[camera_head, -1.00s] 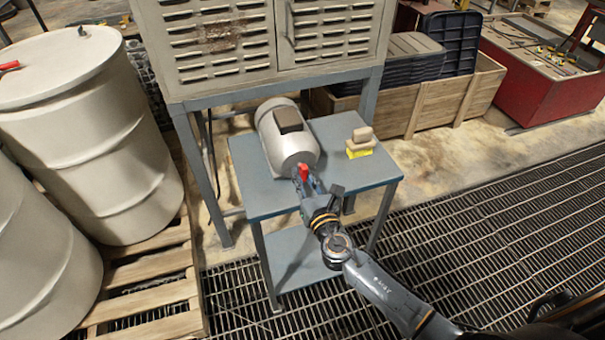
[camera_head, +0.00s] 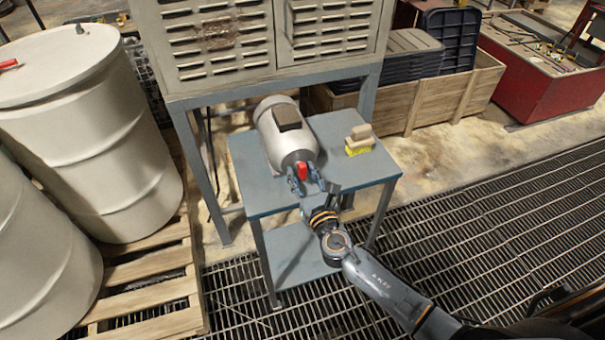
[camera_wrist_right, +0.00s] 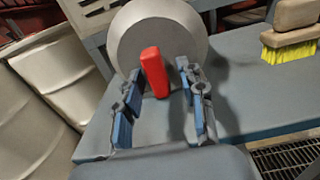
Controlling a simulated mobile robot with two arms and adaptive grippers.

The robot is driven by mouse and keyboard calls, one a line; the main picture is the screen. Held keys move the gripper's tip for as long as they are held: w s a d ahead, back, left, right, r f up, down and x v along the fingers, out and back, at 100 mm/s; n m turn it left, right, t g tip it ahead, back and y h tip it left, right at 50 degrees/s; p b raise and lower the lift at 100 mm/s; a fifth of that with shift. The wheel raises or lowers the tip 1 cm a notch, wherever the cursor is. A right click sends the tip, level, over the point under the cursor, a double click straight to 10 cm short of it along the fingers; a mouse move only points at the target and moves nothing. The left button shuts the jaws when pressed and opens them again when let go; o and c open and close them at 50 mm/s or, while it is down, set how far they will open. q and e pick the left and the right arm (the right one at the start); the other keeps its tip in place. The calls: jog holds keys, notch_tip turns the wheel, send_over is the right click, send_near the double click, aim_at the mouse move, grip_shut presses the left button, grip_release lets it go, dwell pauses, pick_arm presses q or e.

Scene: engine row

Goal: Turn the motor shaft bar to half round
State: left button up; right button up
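The grey motor (camera_head: 283,132) lies on the blue-grey table (camera_head: 252,197), its round end facing my right gripper. The red shaft bar (camera_head: 302,170) sticks out from that end. In the right wrist view the bar (camera_wrist_right: 155,72) stands nearly upright, its top tilted slightly left. My right gripper (camera_head: 306,180) is open, its blue fingers on either side of the bar. In the right wrist view the gripper (camera_wrist_right: 160,95) shows a gap between each finger and the bar. My left gripper is not in view.
A brush with yellow bristles (camera_head: 359,140) stands on the table right of the motor. A louvred cabinet (camera_head: 230,45) rises behind. White drums (camera_head: 95,130) stand on a pallet at the left. A wooden crate (camera_head: 430,100) is behind at the right.

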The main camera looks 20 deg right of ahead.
jog(key=s, duration=1.2)
jog(key=shift+d, duration=0.2)
jog(key=s+d+f+m+g+h, duration=0.1)
jog(key=s+d+f+m+g, duration=0.3)
jog(key=f, duration=0.7)
jog(key=s+d+f+m+g, duration=0.1)
jog(key=s+f+m+g, duration=0.25)
jog(key=f+m, duration=0.55)
jog(key=s+d+f+m+g+h, duration=0.1)
jog(key=s+d+f+m+g, duration=0.3)
jog(key=f, duration=0.9)
jog(key=s+a+f+m+g, duration=0.1)
jog(key=s+f+m, duration=0.4)
jog(key=s, duration=0.4)
jog(key=s+a+f+m+g+y, duration=0.1)
jog(key=s+f+m+g, duration=0.1)
jog(key=s+f+m, duration=0.3)
jog(key=s+a+f+m+g, duration=0.1)
jog(key=s+f+m, duration=0.3)
jog(key=s, duration=0.9)
jog(key=m+g, duration=0.1)
jog(key=m, duration=0.2)
jog(key=shift+s+f, duration=0.3)
jog(key=shift+f, duration=0.1)
